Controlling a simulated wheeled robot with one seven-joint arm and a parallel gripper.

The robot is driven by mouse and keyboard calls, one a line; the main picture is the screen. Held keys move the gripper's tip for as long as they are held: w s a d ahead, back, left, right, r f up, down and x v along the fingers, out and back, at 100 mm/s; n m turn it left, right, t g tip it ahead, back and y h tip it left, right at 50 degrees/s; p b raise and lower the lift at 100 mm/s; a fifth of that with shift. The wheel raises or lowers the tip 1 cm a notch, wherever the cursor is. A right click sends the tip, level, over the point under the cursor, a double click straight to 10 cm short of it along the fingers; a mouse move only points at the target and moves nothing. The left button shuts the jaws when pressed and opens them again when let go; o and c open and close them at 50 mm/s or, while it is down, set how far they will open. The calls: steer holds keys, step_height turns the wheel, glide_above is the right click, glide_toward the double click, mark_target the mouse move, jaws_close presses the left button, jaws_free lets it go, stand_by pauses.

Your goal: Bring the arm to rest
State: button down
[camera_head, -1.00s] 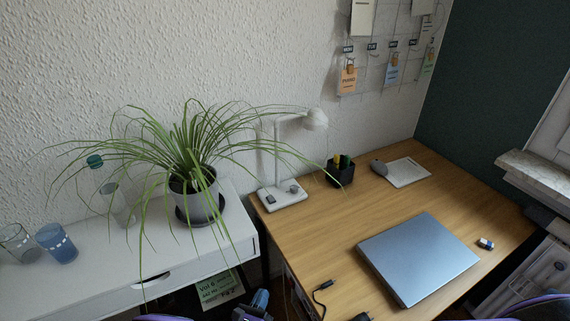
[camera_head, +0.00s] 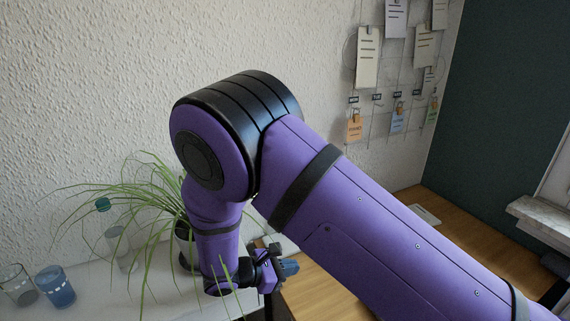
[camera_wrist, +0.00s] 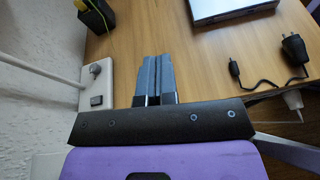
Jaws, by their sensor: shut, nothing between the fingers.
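My arm rises in purple and black across the middle and right of the head view. It folds at a black elbow, and the forearm hangs down to the wrist near the plant. My gripper (camera_head: 290,268) is low in the head view, over the seam between the white side table and the wooden desk. In the wrist view my gripper (camera_wrist: 156,62) shows two blue-grey fingers side by side, shut with nothing between them. They are above the desk (camera_wrist: 195,75). My arm hides the lamp and most of the desk in the head view.
The potted plant (camera_head: 165,205) has leaves close to my wrist. A bottle (camera_head: 118,245) and a blue glass (camera_head: 57,287) stand left. The wrist view shows the lamp base (camera_wrist: 97,88), black pen cup (camera_wrist: 93,15), laptop (camera_wrist: 228,8), a cable (camera_wrist: 240,70) and a charger (camera_wrist: 296,48).

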steer(key=s+d+r+m+g+y, duration=0.1)
steer(key=d+r+m+g+y, duration=0.4)
steer(key=d+r, duration=0.55)
steer(key=s+d+r+m+g+y, duration=0.15)
steer(key=d+r+m, duration=0.5)
steer(key=r, duration=0.75)
steer(key=s+d+r+m+t+y, duration=0.3)
steer(key=s+d+r+m, duration=0.2)
steer(key=s, duration=0.4)
steer(key=s+d+r+m+t+y, duration=0.3)
steer(key=s+d+r+m, duration=0.1)
steer(key=s+d+r, duration=0.3)
steer(key=shift+s+r+m+y, duration=0.3)
steer(key=shift+s+m+y, duration=0.05)
steer(key=shift+s, duration=0.8)
